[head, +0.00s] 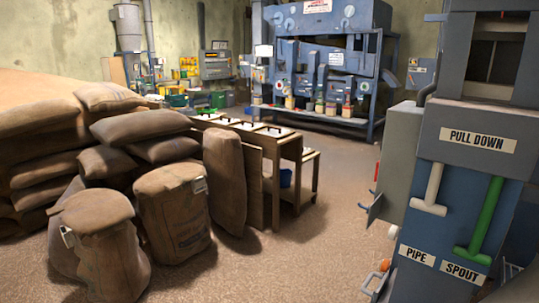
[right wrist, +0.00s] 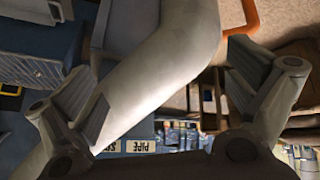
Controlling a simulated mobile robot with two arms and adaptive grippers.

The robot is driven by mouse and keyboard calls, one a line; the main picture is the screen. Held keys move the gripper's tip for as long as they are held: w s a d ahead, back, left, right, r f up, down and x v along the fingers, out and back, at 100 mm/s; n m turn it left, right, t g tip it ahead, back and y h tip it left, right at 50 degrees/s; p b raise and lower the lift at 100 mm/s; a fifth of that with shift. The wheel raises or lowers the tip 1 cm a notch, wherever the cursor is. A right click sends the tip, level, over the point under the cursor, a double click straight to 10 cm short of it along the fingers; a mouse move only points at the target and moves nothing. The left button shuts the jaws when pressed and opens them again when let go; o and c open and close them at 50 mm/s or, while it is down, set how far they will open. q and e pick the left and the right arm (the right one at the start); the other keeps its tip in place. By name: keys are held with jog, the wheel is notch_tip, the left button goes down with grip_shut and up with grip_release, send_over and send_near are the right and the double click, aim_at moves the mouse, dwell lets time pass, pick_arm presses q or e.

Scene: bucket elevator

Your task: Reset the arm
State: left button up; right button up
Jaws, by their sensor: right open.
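My right gripper (right wrist: 165,92) shows in the right wrist view with its two fingers wide apart. A thick pale grey-white tube (right wrist: 160,75) passes across the view between the fingers; I cannot tell whether it touches them or what it belongs to. No gripper can be made out clearly in the head view, and my left gripper is not seen. The blue-grey elevator machine (head: 480,112) stands at the right, with a white lever (head: 432,186) and a green lever (head: 487,215) under a "PULL DOWN" label.
Filled brown sacks (head: 178,208) are piled at the left. A wooden bench (head: 262,150) stands behind them. A large blue machine (head: 325,60) with bottles on its shelf is at the back wall. The floor (head: 300,265) between the sacks and the elevator is clear.

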jog(key=s+a+f+n+g+y, duration=0.25)
jog(key=s+a, duration=0.35)
jog(key=s, duration=0.3)
notch_tip(320, 180, down, 27)
jog(key=s+g, duration=0.2)
jog(key=s+d+f+g, duration=0.1)
jog(key=s+d+f, duration=0.1)
jog(key=s+f, duration=1.3)
jog(key=shift+s+d+n, duration=0.3)
jog(key=shift+s+n, duration=0.15)
jog(key=shift+s, duration=0.35)
jog(key=shift+c, duration=0.3)
